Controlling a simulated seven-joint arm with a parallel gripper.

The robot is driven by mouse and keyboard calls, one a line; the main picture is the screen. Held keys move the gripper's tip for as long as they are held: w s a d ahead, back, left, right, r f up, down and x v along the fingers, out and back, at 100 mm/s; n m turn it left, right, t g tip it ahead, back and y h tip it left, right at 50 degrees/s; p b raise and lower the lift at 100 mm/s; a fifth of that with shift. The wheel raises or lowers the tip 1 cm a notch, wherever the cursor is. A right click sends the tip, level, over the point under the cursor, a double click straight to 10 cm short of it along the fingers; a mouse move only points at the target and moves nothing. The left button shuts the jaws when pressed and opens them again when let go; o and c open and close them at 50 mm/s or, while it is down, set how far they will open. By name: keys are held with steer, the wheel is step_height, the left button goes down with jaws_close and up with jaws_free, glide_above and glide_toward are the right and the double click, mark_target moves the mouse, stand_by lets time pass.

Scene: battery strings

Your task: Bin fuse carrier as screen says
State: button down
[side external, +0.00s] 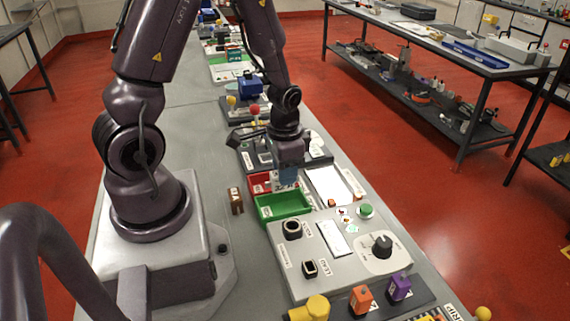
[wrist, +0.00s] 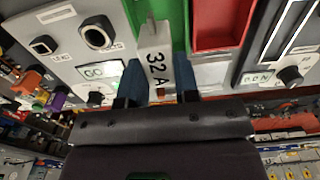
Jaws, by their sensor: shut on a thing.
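My gripper (wrist: 155,97) is shut on a light grey fuse carrier (wrist: 156,62) marked "32 A", held between its two dark blue fingers. In the side view my gripper (side external: 287,178) is low over the bins, where the red bin meets the green one; the carrier is mostly hidden there. The green bin (side external: 284,208) and the red bin (side external: 257,187) stand side by side and look empty where visible. In the wrist view the carrier overlaps the green bin (wrist: 179,28), with the red bin (wrist: 223,47) to its right. The lit screen (wrist: 100,72) shows green text starting "GO"; the rest is unclear.
A grey panel (side external: 300,292) with two square-framed sockets and a black dial (side external: 382,246) stands in front of the bins. Orange (side external: 360,299) and purple (side external: 400,286) blocks are nearer the camera. A brown block (side external: 236,200) stands left of the bins, with bare bench around it.

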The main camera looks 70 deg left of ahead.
steer(key=shift+f, duration=3.55)
steer(key=shift+f, duration=0.2)
steer(key=c, duration=0.8)
jaws_free()
steer(key=shift+r, duration=0.1)
step_height(320, 180, up, 13)
steer(key=shift+f, duration=0.1)
